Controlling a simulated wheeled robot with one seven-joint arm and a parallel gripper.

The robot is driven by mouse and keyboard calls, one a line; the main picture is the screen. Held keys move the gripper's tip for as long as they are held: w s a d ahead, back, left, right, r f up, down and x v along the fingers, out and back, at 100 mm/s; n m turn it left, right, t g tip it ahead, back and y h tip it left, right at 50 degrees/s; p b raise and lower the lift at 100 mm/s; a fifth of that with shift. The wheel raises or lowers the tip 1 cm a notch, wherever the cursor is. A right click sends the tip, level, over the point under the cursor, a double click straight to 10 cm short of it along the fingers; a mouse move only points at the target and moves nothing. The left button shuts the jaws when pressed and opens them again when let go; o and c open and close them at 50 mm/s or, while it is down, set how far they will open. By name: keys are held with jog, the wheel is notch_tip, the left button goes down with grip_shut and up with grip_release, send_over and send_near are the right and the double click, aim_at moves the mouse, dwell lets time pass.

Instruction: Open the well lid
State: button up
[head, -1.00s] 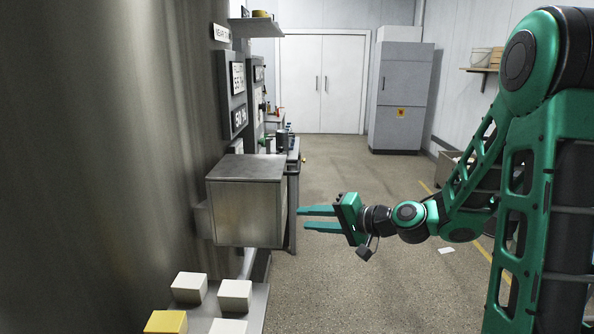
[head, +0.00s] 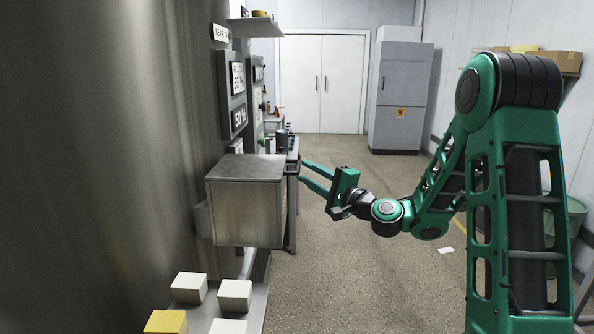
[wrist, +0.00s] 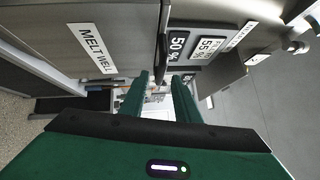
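The well is a metal box (head: 245,212) on the left wall in the head view. Its flat grey lid (head: 245,168) lies closed on top. A "MELT WELL" label (wrist: 90,48) is on a metal face at upper left in the wrist view. My gripper (head: 304,173) is open, just right of the box at about lid height, its fingers pointing up and left. In the wrist view my gripper (wrist: 157,80) has a clear gap between its fingers. A dark narrow bar (wrist: 162,48) shows beyond them; I cannot tell whether it belongs to the lid. No contact is clear.
White blocks (head: 235,295) and a yellow block (head: 165,322) sit on a ledge below the box. Percentage displays (wrist: 205,46) are on the wall beyond the fingers. A bench (head: 292,150) stands behind the box. The floor (head: 350,290) to the right is open.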

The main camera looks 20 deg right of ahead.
aim_at(297, 165)
jog(key=shift+x, duration=2.65)
jog(key=shift+c, duration=0.2)
